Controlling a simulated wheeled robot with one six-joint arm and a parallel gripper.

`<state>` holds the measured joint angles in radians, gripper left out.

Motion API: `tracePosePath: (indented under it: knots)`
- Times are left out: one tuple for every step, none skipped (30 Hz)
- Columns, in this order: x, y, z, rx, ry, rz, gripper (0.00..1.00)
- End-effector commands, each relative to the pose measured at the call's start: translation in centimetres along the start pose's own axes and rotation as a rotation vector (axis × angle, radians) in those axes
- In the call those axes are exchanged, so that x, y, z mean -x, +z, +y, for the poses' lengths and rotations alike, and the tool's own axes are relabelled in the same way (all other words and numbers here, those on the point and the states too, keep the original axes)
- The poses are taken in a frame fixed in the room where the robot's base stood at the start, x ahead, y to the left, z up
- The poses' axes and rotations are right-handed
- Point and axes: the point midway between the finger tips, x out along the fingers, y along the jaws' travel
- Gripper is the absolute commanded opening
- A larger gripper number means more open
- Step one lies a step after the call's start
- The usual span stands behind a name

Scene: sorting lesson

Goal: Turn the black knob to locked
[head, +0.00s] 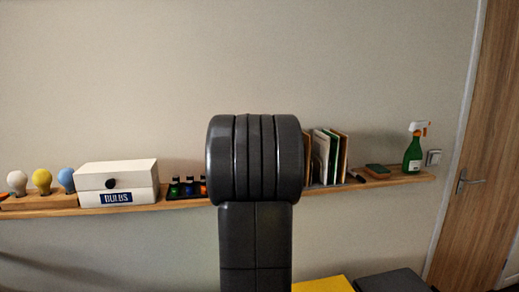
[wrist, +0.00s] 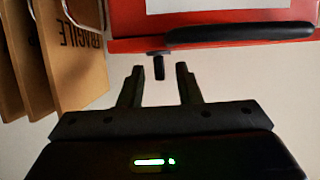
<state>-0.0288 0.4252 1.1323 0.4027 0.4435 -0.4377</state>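In the wrist view, a small black knob (wrist: 158,66) sticks out at the lower edge of a red case or cabinet (wrist: 130,45). The knob appears as a narrow upright piece with a short stub to its left. Whether it stands at locked cannot be read. My gripper (wrist: 159,78) is open and empty, its two fingers pointing at the knob, one on each side of it in the picture. The gap in depth is hard to judge. My gripper and the red case do not show in the head view, where my dark arm blocks the middle.
A black bar (wrist: 240,33) runs along the red case. Cardboard pieces (wrist: 70,60) in a wire rack are close at left. The head view shows a wooden shelf (head: 400,181) with a BULBS box (head: 120,172), bulbs, books (head: 322,155) and a spray bottle (head: 413,155).

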Motion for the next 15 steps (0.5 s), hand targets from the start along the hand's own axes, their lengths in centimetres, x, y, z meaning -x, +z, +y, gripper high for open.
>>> tracePosePath:
  knots:
    - [0.6,0.1,0.0,0.000,0.001,0.002,0.31]
    - [1.0,0.1,0.0,0.000,0.001,0.002,0.31]
    - [1.6,0.1,0.0,0.000,0.001,0.003,0.31]
    - [2.1,0.2,0.0,0.000,0.001,0.003,0.31]
    - [2.7,0.1,0.0,0.000,0.001,0.004,0.31]
    - [3.5,0.1,0.0,0.000,0.001,0.004,0.31]
    - [4.1,0.2,0.0,0.000,0.001,0.003,0.31]
    - [4.7,0.2,0.0,0.000,0.001,0.004,0.31]
    - [5.5,0.2,0.0,0.001,0.001,0.004,0.31]
    - [6.2,0.1,0.0,0.001,0.001,0.004,0.31]
    - [6.8,0.2,0.0,0.001,0.001,0.003,0.31]
    - [7.6,0.2,0.0,0.001,0.002,0.004,0.31]
    - [8.1,0.2,0.0,0.001,0.002,0.003,0.31]
    - [8.7,0.2,0.1,0.001,0.002,0.003,0.31]
    - [9.4,0.2,0.1,0.001,0.002,0.003,0.31]
